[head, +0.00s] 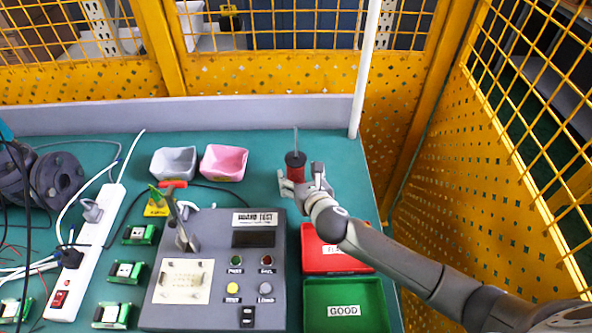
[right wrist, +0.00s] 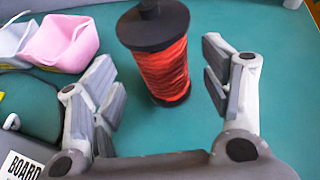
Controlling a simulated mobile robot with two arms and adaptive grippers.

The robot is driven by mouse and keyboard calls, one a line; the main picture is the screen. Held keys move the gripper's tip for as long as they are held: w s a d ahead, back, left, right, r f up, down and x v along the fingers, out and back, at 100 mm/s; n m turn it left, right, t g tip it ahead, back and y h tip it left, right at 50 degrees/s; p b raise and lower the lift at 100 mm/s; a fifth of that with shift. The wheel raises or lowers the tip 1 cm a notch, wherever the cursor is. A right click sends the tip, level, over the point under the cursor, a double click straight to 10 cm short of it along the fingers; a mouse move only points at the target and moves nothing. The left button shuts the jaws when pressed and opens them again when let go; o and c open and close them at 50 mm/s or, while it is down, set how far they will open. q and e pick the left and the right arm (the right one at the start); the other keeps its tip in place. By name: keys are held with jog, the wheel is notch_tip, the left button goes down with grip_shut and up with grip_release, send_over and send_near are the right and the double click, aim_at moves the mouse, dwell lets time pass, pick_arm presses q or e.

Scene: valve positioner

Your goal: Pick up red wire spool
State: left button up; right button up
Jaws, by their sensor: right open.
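The red wire spool (head: 296,168) stands upright on the green table, behind the red tray. It has black end discs and a thin rod rising from its top in the head view. It also shows in the right wrist view (right wrist: 162,60), with red wire wound around its middle. My right gripper (head: 303,184) is open beside the spool. In the right wrist view the fingers (right wrist: 165,88) are spread wide, with the spool between and slightly beyond them, apart from both. My left gripper is not in view.
A grey bin (head: 174,163) and a pink bin (head: 223,162) stand left of the spool. A grey board tester (head: 215,265), a red tray (head: 330,252) and a green GOOD tray (head: 345,300) lie nearer. A white post (head: 366,70) stands at the back right corner.

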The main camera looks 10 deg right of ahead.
jog(key=shift+x, duration=2.15)
jog(key=shift+d, duration=0.1)
jog(key=shift+c, duration=0.3)
jog(key=c, duration=1.2)
jog(key=shift+c, duration=0.5)
jog(key=shift+r, duration=0.1)
